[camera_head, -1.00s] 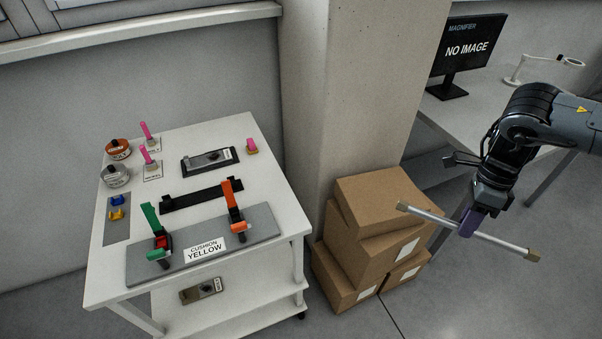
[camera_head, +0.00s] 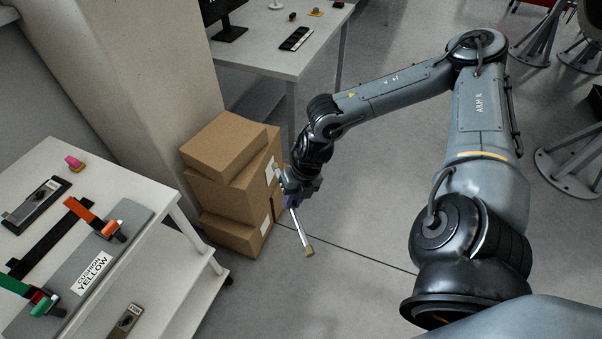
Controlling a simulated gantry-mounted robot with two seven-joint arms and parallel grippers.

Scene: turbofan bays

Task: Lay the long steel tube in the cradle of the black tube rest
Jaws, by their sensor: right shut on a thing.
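My right gripper (camera_head: 299,198) is shut on the long steel tube (camera_head: 300,228), a thin silver bar with tan ends. It holds the tube in the air in front of the cardboard boxes, over the floor. The tube slants in the picture, its near end low and to the right; the gripper hides its middle. The black tube rest (camera_head: 48,240), a long dark bar, lies on the white cart at the left, apart from the tube. No tube shows on it. My left gripper is out of view.
The white cart (camera_head: 122,170) carries a grey plate with orange and green clamps (camera_head: 98,220) and a "CUSHION YELLOW" label. Stacked cardboard boxes (camera_head: 222,190) stand between cart and gripper, beside a pillar (camera_head: 140,80). A white desk (camera_head: 290,45) is behind. Floor at the lower middle is clear.

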